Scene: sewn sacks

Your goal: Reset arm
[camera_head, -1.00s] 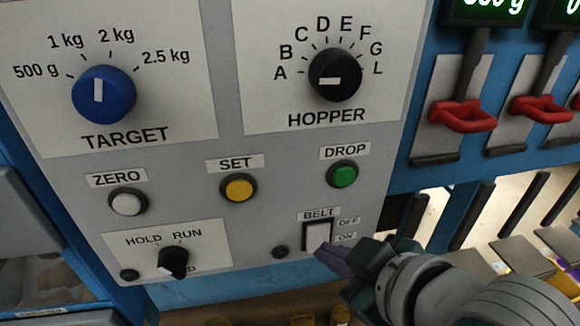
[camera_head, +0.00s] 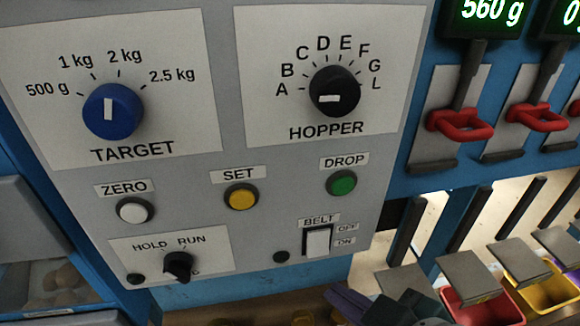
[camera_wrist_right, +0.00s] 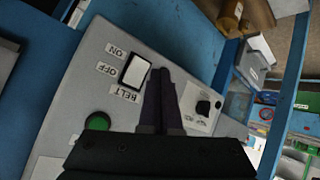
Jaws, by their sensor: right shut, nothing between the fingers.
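My right gripper (camera_head: 342,300) is at the bottom edge of the head view, below the grey control panel (camera_head: 210,215) and the white BELT rocker switch (camera_head: 318,242). Its dark purple fingers are closed together and empty, and appear apart from the switch. In the right wrist view the shut fingers (camera_wrist_right: 162,75) point up the picture, with the BELT switch (camera_wrist_right: 134,70) just to their left. Most of the right arm is cut off in the head view. My left gripper is not in view.
The panel also carries a blue TARGET knob (camera_head: 113,111), a black HOPPER knob (camera_head: 335,91), several round buttons and a HOLD/RUN knob (camera_head: 178,266). Red handles (camera_head: 460,124) sit under displays at right, one reading 560 g. A red bin (camera_head: 482,308) and a yellow bin (camera_head: 540,292) stand below.

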